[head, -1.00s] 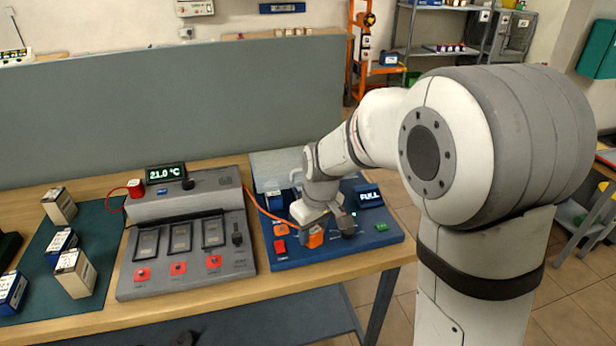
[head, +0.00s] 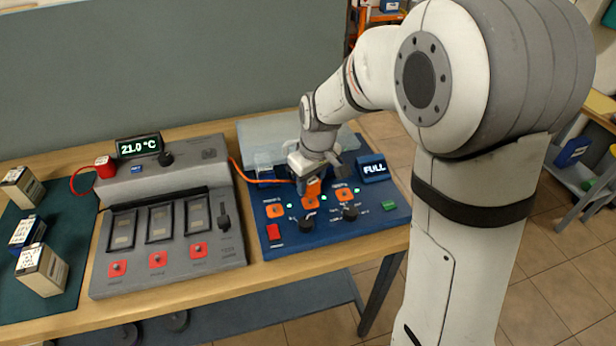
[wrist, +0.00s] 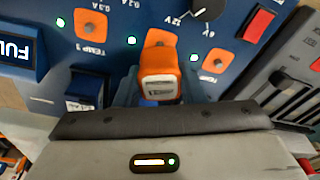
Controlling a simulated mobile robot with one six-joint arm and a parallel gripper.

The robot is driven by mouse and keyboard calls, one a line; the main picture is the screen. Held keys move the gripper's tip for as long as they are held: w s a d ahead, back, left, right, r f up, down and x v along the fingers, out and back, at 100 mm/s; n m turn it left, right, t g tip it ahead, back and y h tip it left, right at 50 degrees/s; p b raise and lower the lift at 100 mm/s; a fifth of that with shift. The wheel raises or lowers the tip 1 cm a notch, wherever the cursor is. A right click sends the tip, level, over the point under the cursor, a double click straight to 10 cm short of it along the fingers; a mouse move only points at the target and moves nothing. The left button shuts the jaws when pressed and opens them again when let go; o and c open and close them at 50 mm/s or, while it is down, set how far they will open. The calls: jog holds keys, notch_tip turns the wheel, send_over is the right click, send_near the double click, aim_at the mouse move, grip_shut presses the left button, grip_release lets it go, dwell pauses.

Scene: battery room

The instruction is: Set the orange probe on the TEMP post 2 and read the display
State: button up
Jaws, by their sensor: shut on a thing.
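My gripper (head: 314,184) is shut on the orange probe (wrist: 159,80), which has a pale label on its end. The probe is at the middle orange pad, TEMP post 2 (head: 311,202), on the blue panel (head: 340,228). In the wrist view that post (wrist: 161,42) shows just past the probe. I cannot tell whether they touch. TEMP post 3 (wrist: 90,27) and another orange post (wrist: 218,62) stand on either side, bare. The grey unit's display (head: 138,146) reads 21.0 °C. The blue panel's display (head: 373,169) reads FULL.
Black knobs (head: 309,223) and a red switch (head: 273,232) stand on the panel. A clear lid (head: 285,130) is raised behind. The grey unit (head: 165,270) is close on the left, with several batteries (head: 41,268) beyond it.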

aim_at(311, 192)
jog(key=shift+f+b, duration=0.6)
jog(key=shift+f, duration=0.7)
jog(key=shift+s+f+b, duration=0.1)
jog(key=shift+f+b, duration=0.55)
dwell(0.6)
jog(key=o, duration=0.8)
jog(key=shift+r, duration=0.1)
jog(key=shift+s+d+r+p, duration=0.2)
jog(key=shift+r+p, duration=1.05)
jog(key=shift+r, duration=0.55)
jog(key=shift+s+d+r+p, duration=0.2)
jog(key=shift+r+p, duration=1)
jog(key=shift+r, duration=0.65)
jog(key=shift+s+d+r+p, duration=0.2)
jog(key=shift+r+p, duration=1.05)
jog(key=shift+r, duration=0.55)
jog(key=shift+a+f, duration=0.1)
